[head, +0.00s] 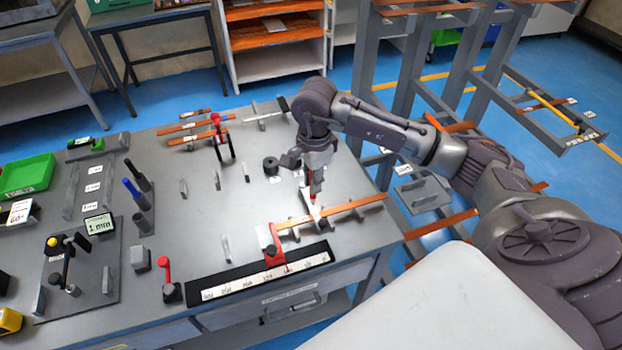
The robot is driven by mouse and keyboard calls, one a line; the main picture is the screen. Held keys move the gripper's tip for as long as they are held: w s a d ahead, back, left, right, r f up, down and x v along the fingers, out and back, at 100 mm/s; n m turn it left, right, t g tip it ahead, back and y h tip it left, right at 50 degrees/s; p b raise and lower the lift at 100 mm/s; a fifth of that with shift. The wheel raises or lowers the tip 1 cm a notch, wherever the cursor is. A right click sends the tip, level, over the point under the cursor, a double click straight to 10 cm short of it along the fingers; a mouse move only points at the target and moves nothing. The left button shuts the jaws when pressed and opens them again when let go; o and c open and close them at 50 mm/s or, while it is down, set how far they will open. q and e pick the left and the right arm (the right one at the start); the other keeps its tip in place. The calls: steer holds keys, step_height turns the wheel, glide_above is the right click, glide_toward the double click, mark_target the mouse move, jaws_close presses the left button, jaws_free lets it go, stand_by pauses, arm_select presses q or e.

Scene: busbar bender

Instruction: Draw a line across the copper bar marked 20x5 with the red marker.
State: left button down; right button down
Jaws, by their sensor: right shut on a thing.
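My right gripper (313,180) comes in from the right and points down over the bar. It is shut on the red marker (313,193), mostly hidden between the fingers. The marker's lower end is close above or at a pale metal piece beside the bar; I cannot tell whether it touches the bar. My left gripper is not in view.
A red stop (270,250) stands at the bar's left end, behind a ruler strip (250,280). More copper bars (190,125) lie at the back. Blue (131,187) and black (133,168) markers stand in holders at left. A green bin (27,175) is far left.

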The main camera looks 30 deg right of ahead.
mark_target(311, 197)
steer(key=shift+w+a+f, duration=0.1)
steer(key=shift+w+f, duration=0.05)
steer(key=shift+f, duration=0.35)
steer(key=shift+f+b, duration=0.35)
steer(key=shift+b, duration=0.1)
steer(key=shift+f+b, duration=1.05)
steer(key=shift+f, duration=0.9)
steer(key=shift+f+b, duration=0.65)
steer(key=shift+b, duration=0.2)
steer(key=shift+s+b, duration=0.2)
steer(key=shift+b, duration=0.25)
stand_by(0.4)
steer(key=shift+w+d+b, duration=0.25)
steer(key=shift+w+b, duration=0.8)
steer(key=shift+b, duration=0.6)
stand_by(1.8)
